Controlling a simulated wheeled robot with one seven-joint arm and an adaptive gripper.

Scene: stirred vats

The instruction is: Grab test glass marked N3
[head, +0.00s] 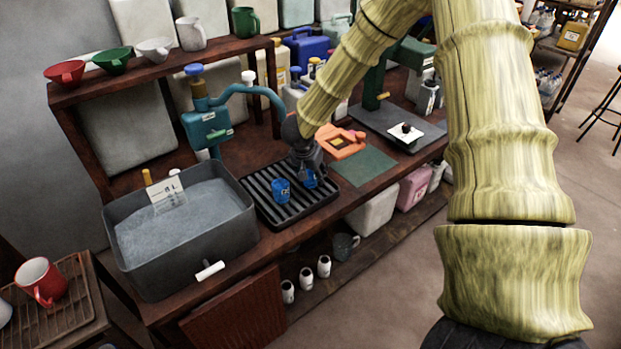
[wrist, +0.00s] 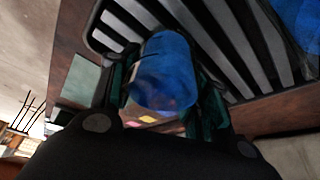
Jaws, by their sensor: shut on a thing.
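Two blue test glasses are at the black slatted tray (head: 262,198) in the head view. My gripper (head: 306,166) reaches down over the tray's right part and is shut on the right blue glass (head: 310,179). In the wrist view this held glass (wrist: 165,66) sits between the two dark green fingers. The other blue glass (head: 281,190) stands on the tray just left of my gripper. It also shows at the upper right corner of the wrist view (wrist: 302,18). Both glasses carry pale marks in the head view, too small to read. I cannot tell whether the held glass touches the tray.
A grey vat (head: 182,236) stands left of the tray, with a teal stirrer (head: 207,126) behind it. A green mat (head: 364,165) and an orange device (head: 341,142) lie to the right. A shelf with funnels and mugs (head: 190,34) runs along the back.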

